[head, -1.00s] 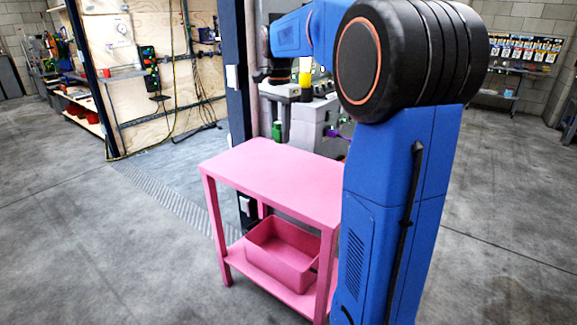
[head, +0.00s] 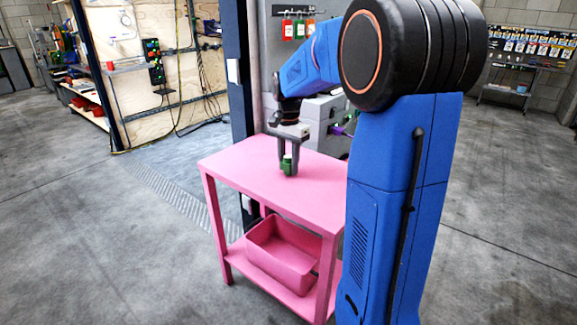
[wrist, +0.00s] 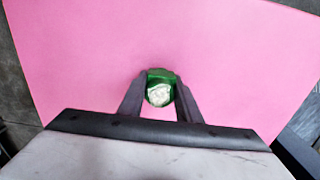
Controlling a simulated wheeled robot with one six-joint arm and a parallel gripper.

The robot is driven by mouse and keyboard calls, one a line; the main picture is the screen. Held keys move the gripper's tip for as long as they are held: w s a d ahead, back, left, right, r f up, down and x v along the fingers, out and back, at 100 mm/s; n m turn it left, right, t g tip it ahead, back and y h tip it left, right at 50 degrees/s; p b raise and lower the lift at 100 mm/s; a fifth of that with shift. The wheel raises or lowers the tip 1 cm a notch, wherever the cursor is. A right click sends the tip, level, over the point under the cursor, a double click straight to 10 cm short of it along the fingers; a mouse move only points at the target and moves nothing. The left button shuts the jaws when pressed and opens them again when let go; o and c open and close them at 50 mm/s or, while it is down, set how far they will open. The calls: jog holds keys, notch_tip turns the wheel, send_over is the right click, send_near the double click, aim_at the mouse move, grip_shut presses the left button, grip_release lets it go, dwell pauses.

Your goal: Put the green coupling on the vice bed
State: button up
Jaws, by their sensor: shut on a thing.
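My gripper (head: 288,165) is shut on the green coupling (head: 287,166) and points down over the pink table (head: 240,168). In the wrist view the green coupling (wrist: 152,76) sits between the two dark fingertips (wrist: 160,95), with a pale round face showing in its middle. The coupling looks upright, at or just above the tabletop; I cannot tell if it touches. Pink surface (wrist: 80,60) surrounds it in the wrist view. I cannot make out with certainty which surface is the vice bed.
The rest of the visible tabletop is bare. A pink bin (head: 280,262) stands on the table's lower shelf. A grey machine (head: 325,110) stands behind the table, beside a dark post (head: 238,100). Open concrete floor (head: 90,240) lies to the left.

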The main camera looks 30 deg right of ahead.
jog(key=shift+f, duration=0.35)
jog(key=shift+f, duration=0.1)
jog(key=o, duration=1)
